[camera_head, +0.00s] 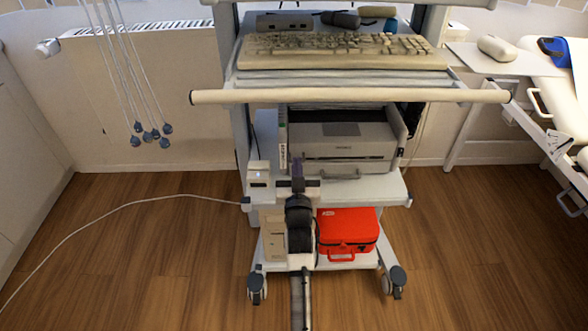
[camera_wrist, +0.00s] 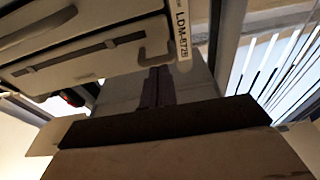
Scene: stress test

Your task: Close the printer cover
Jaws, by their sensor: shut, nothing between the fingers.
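The printer (camera_head: 345,150) is a light grey box on the cart's middle shelf, under the keyboard shelf. Its grey top and front face show. I cannot tell which panel is the cover or how far it stands open. In the wrist view the printer's front (camera_wrist: 95,55) fills the upper left, with a label strip reading "LDM-872" at its side. My gripper (camera_head: 298,167) is at the printer's left front edge, its dark fingers together and empty. In the wrist view the fingers (camera_wrist: 157,88) point toward the printer's labelled side. I cannot tell whether they touch it.
A white bar (camera_head: 350,96) crosses in front of the keyboard (camera_head: 340,45) above the printer. A red case (camera_head: 346,230) sits on the lower shelf. A small white box (camera_head: 260,180) is left of my gripper. A cable runs left across the clear wooden floor (camera_head: 130,230).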

